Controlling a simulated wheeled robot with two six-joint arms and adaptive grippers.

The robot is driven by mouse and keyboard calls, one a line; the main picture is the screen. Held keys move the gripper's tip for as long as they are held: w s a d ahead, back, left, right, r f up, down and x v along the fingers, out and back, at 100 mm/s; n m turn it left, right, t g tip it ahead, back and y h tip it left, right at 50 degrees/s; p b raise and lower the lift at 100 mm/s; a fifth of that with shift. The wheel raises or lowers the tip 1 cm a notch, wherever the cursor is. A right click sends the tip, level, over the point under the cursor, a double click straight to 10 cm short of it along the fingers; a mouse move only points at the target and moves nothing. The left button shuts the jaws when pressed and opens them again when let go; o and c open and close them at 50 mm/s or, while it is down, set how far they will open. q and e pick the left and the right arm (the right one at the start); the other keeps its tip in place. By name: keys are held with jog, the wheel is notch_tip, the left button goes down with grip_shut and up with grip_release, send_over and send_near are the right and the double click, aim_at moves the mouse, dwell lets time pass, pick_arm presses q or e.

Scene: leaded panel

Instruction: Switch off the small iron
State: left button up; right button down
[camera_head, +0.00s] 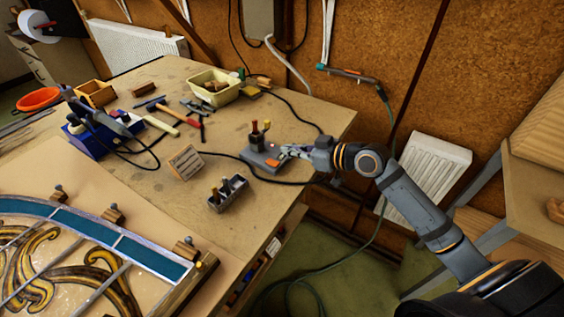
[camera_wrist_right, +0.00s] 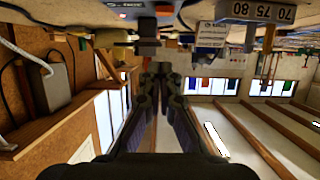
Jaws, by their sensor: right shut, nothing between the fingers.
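A grey control box (camera_head: 258,158) stands near the right edge of the bench, with a small red light and an orange patch on its top; it seems to be an iron's unit. It also shows at the top of the right wrist view (camera_wrist_right: 130,4), with a red light. My right gripper (camera_head: 286,151) is shut and empty, its tips close to the box's right side; I cannot tell whether they touch. It also shows in the right wrist view (camera_wrist_right: 160,70). A dark iron (camera_head: 108,119) rests on a blue stand (camera_head: 94,140) at the left. My left gripper is not in view.
A metal block with tool handles (camera_head: 228,193) and a small wooden card (camera_head: 185,162) stand in front of the box. Black cables run across the bench. A cream tub (camera_head: 214,94) and several hand tools lie behind. A leaded panel (camera_head: 148,257) fills the lower left.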

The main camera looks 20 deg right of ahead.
aim_at(272, 161)
jog(key=f, duration=0.1)
jog(key=w+a+f, duration=0.1)
jog(key=f, duration=0.1)
jog(key=w+a+f+p, duration=0.1)
jog(key=shift+w+f, duration=0.1)
jog(key=shift+f, duration=0.5)
jog(key=shift+d+f+b, duration=0.15)
jog(key=shift+f+b, duration=0.35)
jog(key=shift+b, duration=0.35)
jog(key=shift+r+p, duration=0.7)
jog(key=shift+r, duration=0.2)
